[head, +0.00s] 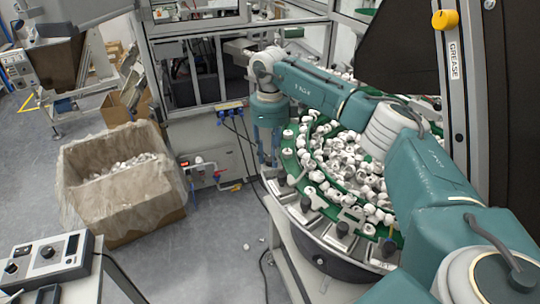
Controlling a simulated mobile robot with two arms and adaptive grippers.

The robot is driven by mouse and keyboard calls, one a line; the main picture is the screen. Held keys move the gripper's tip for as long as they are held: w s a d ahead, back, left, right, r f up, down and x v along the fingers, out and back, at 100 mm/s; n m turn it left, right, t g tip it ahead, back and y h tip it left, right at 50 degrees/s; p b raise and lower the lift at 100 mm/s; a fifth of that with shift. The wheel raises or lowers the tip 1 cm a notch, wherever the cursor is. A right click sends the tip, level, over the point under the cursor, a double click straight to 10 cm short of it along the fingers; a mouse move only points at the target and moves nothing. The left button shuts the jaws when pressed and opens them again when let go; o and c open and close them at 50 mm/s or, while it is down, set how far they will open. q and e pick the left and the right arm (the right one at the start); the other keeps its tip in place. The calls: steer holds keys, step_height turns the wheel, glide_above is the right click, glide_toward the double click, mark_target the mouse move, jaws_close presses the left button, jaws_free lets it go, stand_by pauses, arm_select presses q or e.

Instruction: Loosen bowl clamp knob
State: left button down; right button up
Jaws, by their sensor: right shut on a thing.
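The feeder bowl (315,224) is round with a green inner track and a grey outer rim, full of white caps. Dark clamp knobs stand along its rim, one of them at the front (343,228). My right gripper (268,162) points down at the bowl's left rim. Its teal fingers are shut around a clamp knob there, which they mostly hide. My right arm reaches across above the bowl from the right. My left gripper is out of view.
A lined cardboard box (125,220) with white caps stands on the floor at left. A control box (45,260) sits at the lower left. A grey machine cabinet (215,150) stands behind the gripper. Grey floor between box and bowl is mostly clear, with a cable and a few loose bits.

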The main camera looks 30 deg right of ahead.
mark_target(269, 158)
steer(key=n, duration=0.5)
steer(key=shift+w+r, duration=0.2)
steer(key=shift+r, duration=0.1)
stand_by(0.5)
steer(key=o, duration=1.2)
steer(key=shift+c, duration=0.2)
steer(key=shift+a+f, duration=0.1)
steer(key=shift+f, duration=0.05)
step_height(269, 158, up, 12)
steer(key=shift+s+f, duration=0.1)
